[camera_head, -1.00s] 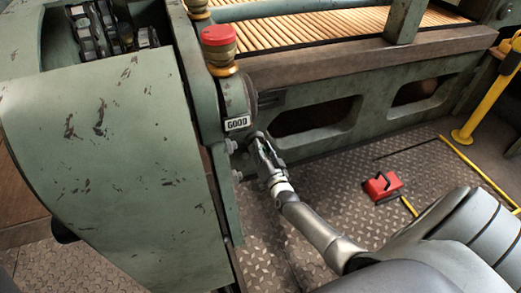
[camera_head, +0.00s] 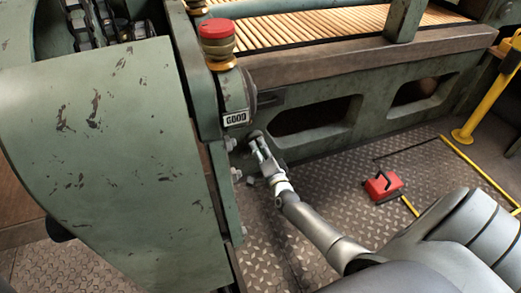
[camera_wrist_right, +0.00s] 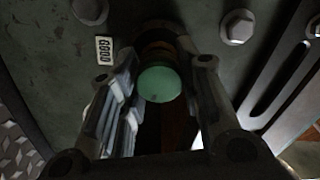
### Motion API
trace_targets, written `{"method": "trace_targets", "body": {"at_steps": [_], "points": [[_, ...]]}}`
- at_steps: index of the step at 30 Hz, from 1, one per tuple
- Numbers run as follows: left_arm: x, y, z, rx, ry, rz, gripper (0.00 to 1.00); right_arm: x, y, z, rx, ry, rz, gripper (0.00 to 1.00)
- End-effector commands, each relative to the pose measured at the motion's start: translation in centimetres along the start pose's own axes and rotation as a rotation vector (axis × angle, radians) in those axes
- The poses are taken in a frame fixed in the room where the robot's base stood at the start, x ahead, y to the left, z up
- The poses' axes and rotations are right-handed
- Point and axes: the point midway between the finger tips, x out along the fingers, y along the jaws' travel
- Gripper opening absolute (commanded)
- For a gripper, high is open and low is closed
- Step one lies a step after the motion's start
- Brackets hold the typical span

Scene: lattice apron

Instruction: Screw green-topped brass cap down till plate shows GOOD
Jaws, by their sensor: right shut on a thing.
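A round green-topped cap (camera_wrist_right: 160,84) sits between the fingers of my right gripper (camera_wrist_right: 156,62) in the wrist view, with a dark brass-coloured band behind it. The gripper is shut on the cap, against the green machine frame. In the head view my right gripper (camera_head: 258,145) is at the side of the frame, below the plate, and the cap cannot be made out there. The small white plate (camera_head: 236,118) reads GOOD; it also shows, turned sideways, in the wrist view (camera_wrist_right: 104,50). My left gripper is out of view.
A red-topped brass fitting (camera_head: 217,42) stands on the frame above the plate. A large green cover (camera_head: 110,160) fills the left. Hex bolts (camera_wrist_right: 238,27) stick out near the gripper.

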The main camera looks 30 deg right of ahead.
Motion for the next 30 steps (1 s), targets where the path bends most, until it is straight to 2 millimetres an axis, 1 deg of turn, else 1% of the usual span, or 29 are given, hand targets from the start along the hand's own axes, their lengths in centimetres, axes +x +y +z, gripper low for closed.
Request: {"method": "trace_targets", "body": {"at_steps": [11,12,17,26,30], "points": [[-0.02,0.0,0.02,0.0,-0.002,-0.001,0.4,-0.09,0.14,0.04,0.004,-0.001,0.003,0.09],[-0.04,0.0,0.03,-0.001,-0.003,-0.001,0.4,-0.09,0.14,0.04,0.004,-0.001,0.003,0.34],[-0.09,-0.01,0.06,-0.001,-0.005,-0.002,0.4,-0.08,0.12,0.03,0.004,-0.001,0.002,0.55],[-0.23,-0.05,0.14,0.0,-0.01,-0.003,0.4,-0.07,0.05,0.02,0.004,0.0,0.001,0.55],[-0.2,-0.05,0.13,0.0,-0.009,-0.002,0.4,-0.8,0.17,0.08,0.004,-0.001,0.003,0.55]]}}
